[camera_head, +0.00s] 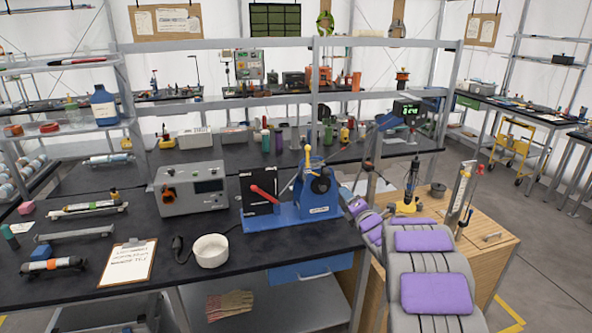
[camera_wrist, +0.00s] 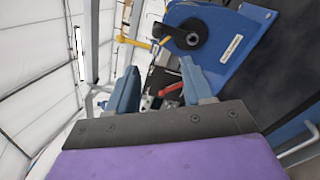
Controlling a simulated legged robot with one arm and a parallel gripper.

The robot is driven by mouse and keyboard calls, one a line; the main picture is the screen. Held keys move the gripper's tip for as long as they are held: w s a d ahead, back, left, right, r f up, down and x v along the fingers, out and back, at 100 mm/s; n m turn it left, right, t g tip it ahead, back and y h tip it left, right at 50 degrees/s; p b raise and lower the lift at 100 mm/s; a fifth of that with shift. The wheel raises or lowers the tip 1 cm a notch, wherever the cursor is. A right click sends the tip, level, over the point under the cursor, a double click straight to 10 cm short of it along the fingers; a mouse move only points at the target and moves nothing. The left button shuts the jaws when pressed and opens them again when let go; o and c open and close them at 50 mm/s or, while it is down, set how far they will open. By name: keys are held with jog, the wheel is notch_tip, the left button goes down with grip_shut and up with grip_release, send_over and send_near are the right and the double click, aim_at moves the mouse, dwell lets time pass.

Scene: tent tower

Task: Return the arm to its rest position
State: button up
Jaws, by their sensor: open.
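My gripper (camera_wrist: 160,88) shows in the wrist view with its two blue fingers apart and nothing between them. In the head view my grey arm with purple pads reaches from the bottom right toward the bench. Its far end is beside the right side of a blue machine with a yellow handle (camera_head: 315,185), and the fingers are hard to make out there. The wrist view shows the blue machine (camera_wrist: 225,35) just beyond the fingers. A red lever (camera_wrist: 172,88) shows behind the gap between them. I cannot tell whether the fingers touch anything.
The black bench (camera_head: 265,240) holds a grey instrument box (camera_head: 188,190), a white bowl (camera_head: 211,250) and a clipboard (camera_head: 128,263). A wooden cabinet (camera_head: 490,250) with upright tools stands close right of my arm. Open floor (camera_head: 555,240) lies farther right.

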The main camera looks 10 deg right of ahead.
jog(key=s+a+m+g, duration=0.6)
jog(key=s+a+m, duration=0.1)
jog(key=s, duration=1.2)
jog(key=s+a+f+m+g, duration=0.1)
jog(key=s+a+m+g, duration=0.6)
jog(key=s, duration=1.3)
jog(key=s+a+f+m+g+h, duration=0.1)
jog(key=s+a+m+g, duration=0.6)
jog(key=s, duration=1.3)
jog(key=a+m, duration=0.1)
jog(key=m, duration=0.2)
jog(key=shift+a, duration=0.3)
